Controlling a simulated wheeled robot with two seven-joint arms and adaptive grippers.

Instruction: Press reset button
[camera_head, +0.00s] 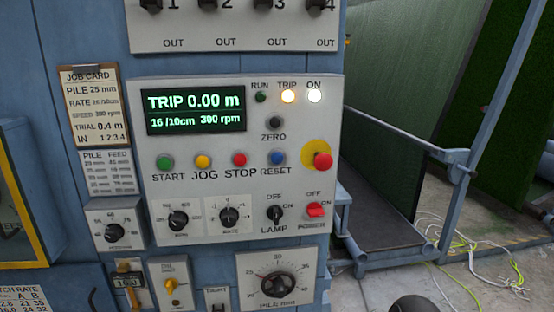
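The blue reset button (278,158) sits on the white control panel (190,215), above the label RESET. It is the rightmost of a row with the green start button (165,162), the yellow jog button (203,161) and the red stop button (240,159). The display (196,111) reads TRIP 0.00 m in green. The TRIP lamp (288,96) and the ON lamp (314,95) are lit; the RUN lamp (261,96) looks unlit. Neither of my grippers shows, and nothing covers the reset button.
A red mushroom button (323,161) on a yellow disc is right of the reset button. A dark zero button (276,123) is above it, a lamp switch (275,214) below. A railed metal platform (395,205) stands at right. A dark rounded shape (415,304) shows at bottom, unidentified.

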